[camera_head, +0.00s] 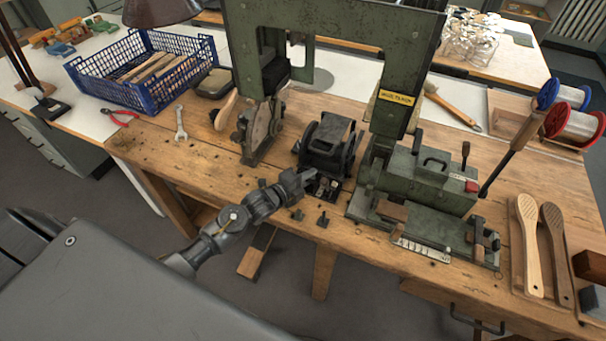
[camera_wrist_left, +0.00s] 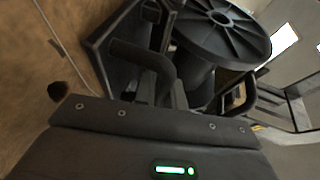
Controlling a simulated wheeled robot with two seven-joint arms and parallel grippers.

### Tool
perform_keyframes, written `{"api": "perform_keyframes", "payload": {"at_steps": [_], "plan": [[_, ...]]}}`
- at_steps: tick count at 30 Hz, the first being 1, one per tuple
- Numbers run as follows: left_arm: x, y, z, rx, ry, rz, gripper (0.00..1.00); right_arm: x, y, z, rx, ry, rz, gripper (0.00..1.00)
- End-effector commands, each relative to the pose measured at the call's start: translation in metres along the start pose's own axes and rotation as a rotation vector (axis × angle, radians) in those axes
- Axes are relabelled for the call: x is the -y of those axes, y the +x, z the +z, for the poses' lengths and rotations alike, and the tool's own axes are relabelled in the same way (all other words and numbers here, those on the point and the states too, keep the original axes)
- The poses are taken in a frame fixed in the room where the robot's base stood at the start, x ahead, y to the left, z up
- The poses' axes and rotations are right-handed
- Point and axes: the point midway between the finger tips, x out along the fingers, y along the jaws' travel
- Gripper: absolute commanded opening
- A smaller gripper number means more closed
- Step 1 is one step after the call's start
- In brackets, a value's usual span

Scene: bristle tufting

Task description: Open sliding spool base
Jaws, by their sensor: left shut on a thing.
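The black spool base (camera_head: 326,150) sits on the wooden workbench, left of the green machine, with spool flanges at its sides. My left gripper (camera_head: 311,178) is at its front edge, shut on a part low at the front, which looks like the base's handle. The left wrist view shows a large black spool (camera_wrist_left: 222,28) with a spoked flange, and a curved black handle (camera_wrist_left: 146,58) on the base close in front of the gripper body. The fingertips are largely hidden there, so the exact grip is hard to see. My right gripper is in neither view.
The green tufting machine (camera_head: 422,180) stands close on the right, with a tall frame behind. Small dark knobs (camera_head: 322,219) stand on the bench in front. A wrench (camera_head: 181,124) and blue crate (camera_head: 146,72) are at left; wooden brush backs (camera_head: 528,245) lie at right.

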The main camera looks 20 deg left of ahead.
Motion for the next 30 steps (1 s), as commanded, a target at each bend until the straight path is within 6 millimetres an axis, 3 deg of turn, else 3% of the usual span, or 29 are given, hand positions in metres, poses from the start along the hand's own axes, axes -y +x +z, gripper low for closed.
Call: {"api": "perform_keyframes", "payload": {"at_steps": [3,4,8,20,30], "plan": [[-0.003,0.000,-0.005,-0.012,-0.002,0.006,0.00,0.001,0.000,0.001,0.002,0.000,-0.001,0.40],[-0.003,0.000,-0.005,-0.012,-0.002,0.006,0.15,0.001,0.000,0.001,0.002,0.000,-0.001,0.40],[-0.003,-0.001,-0.004,-0.008,-0.002,0.004,0.33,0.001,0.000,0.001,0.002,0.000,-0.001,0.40],[-0.003,-0.010,0.000,-0.002,0.000,0.004,0.33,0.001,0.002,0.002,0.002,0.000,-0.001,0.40],[-0.005,-0.074,-0.001,-0.004,0.000,0.006,0.33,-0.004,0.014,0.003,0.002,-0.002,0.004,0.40]]}}
